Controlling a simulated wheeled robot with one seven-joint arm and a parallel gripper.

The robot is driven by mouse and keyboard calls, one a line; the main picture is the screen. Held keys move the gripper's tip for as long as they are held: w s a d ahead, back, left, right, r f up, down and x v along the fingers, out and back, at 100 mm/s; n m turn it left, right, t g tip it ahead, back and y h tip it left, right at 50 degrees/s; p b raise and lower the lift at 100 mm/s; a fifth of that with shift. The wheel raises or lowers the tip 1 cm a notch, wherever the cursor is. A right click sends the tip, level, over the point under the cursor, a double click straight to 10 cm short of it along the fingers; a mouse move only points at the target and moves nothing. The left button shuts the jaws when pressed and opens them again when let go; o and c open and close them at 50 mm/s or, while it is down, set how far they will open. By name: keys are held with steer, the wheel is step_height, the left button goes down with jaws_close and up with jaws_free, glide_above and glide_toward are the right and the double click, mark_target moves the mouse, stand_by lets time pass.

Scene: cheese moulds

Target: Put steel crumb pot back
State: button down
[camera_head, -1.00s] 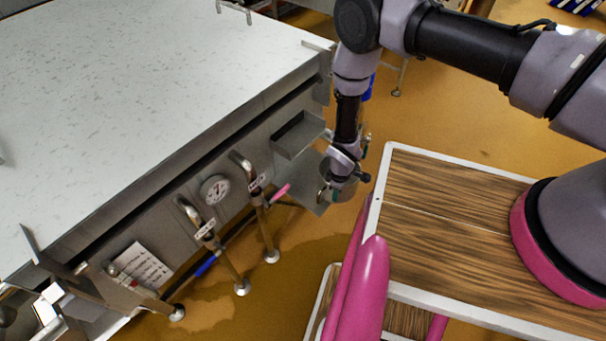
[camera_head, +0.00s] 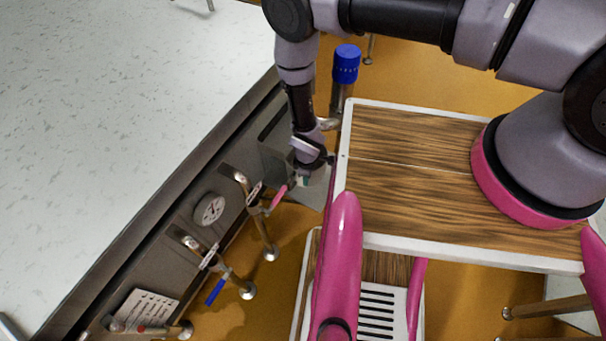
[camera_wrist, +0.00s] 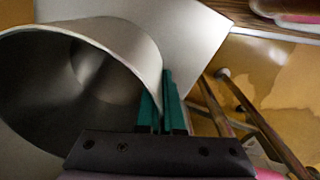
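The steel crumb pot (camera_wrist: 95,75) fills the left of the wrist view, a grey open-mouthed cylinder seen tilted, its inside looking empty. My gripper (camera_wrist: 163,105) has its teal fingers closed on the pot's wall at the rim, one finger on each side. In the head view my gripper (camera_head: 309,168) points down between the steel vat's side and the wooden-topped cart. There the pot is mostly hidden by my wrist. A flat grey steel plate, perhaps a shelf, lies behind the pot in the wrist view (camera_wrist: 200,40).
The vat's side carries a gauge (camera_head: 209,209), two pipes with pink and blue handles, and a label card (camera_head: 146,312). The pale speckled top (camera_head: 120,110) is clear. A blue-capped post (camera_head: 346,65) stands behind my gripper. Pink bars rise close on the right.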

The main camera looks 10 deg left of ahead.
steer(key=c, duration=1.1)
jaws_free()
steer(key=shift+r, duration=0.1)
steer(key=r, duration=1.2)
steer(key=shift+s+d, duration=0.1)
steer(key=shift+s, duration=0.1)
